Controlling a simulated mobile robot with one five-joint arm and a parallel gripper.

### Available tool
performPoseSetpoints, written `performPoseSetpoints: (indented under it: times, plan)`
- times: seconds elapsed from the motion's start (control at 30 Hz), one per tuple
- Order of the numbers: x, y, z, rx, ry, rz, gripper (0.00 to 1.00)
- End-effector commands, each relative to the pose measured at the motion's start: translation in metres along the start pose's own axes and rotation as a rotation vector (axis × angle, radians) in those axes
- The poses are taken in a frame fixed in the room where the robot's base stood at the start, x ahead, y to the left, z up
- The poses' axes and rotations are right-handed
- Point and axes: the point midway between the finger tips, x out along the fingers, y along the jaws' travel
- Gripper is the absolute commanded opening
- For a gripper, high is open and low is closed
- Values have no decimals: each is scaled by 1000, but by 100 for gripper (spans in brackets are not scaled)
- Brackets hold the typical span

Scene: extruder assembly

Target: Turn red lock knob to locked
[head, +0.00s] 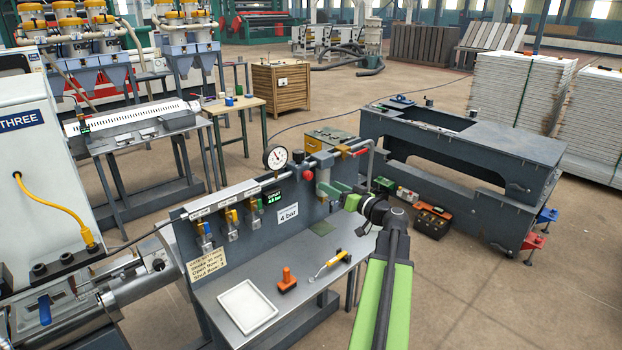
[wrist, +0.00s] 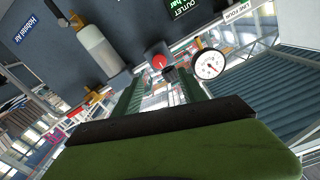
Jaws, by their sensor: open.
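The red lock knob (head: 308,174) is a round red knob on the front of the grey air panel, below and right of the white dial gauge (head: 274,157). In the wrist view the knob (wrist: 158,61) shows beyond the fingertips, between their two lines, with the gauge (wrist: 208,65) to its right. My gripper (head: 326,189) is open, its green fingers pointing toward the panel from the right. In the wrist view the two fingers (wrist: 158,82) are apart with nothing between them. Whether a finger touches the knob is unclear. The knob's lock position cannot be read.
Valves with yellow, blue and green handles (head: 231,220) line the panel to the left. A red-handled lever (head: 358,152) sits at the pipe's right end. On the bench below are a white tray (head: 247,306), an orange-handled stamp-like tool (head: 287,280) and a yellow-handled tool (head: 331,262).

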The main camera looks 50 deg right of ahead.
Motion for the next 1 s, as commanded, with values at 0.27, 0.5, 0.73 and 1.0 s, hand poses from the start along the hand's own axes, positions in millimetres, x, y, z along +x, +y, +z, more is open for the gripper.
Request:
performPoseSetpoints:
  times: [0.27,0.5,0.73,1.0]
  plan:
    - [69,2,0,0,-1,-1,49]
    - [98,2,0,0,0,1,49]
    - [100,2,0,0,0,3,49]
    - [99,2,0,0,0,3,25]
